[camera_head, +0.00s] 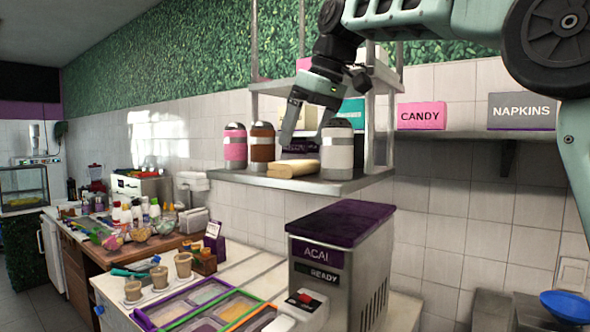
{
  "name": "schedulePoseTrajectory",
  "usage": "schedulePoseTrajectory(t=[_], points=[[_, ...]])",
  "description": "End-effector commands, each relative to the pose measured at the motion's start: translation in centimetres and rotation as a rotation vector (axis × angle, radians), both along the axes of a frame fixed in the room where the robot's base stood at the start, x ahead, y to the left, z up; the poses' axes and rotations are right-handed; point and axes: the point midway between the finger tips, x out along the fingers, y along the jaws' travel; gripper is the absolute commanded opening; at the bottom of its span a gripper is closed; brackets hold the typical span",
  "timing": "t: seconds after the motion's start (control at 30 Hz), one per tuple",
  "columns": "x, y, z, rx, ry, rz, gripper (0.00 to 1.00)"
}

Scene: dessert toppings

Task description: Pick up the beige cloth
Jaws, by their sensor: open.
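The beige cloth (294,168) looks folded or rolled and lies on the metal shelf (345,186), near its front edge. My gripper (303,143) reaches down from above, with its fingers just over and behind the cloth. It looks open and nothing shows between the fingers. I cannot tell whether a fingertip touches the cloth.
A white dispenser (337,152) stands right of the cloth; brown (262,146) and pink (235,148) ones stand left. Shelf posts rise beside my arm. The acai machine (336,260) stands below. Candy (422,116) and napkin (521,111) boxes sit on the right shelf.

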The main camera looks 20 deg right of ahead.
Motion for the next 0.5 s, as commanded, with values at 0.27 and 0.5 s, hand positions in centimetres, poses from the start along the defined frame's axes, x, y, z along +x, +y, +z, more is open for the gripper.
schedulePoseTrajectory(t=[0.27, 0.5], points=[[1.1, 0.6, -2.2, -0.001, 0.004, 0.002, 1.00], [1.9, 1.1, -4.8, 0.000, 0.001, 0.001, 1.00]])
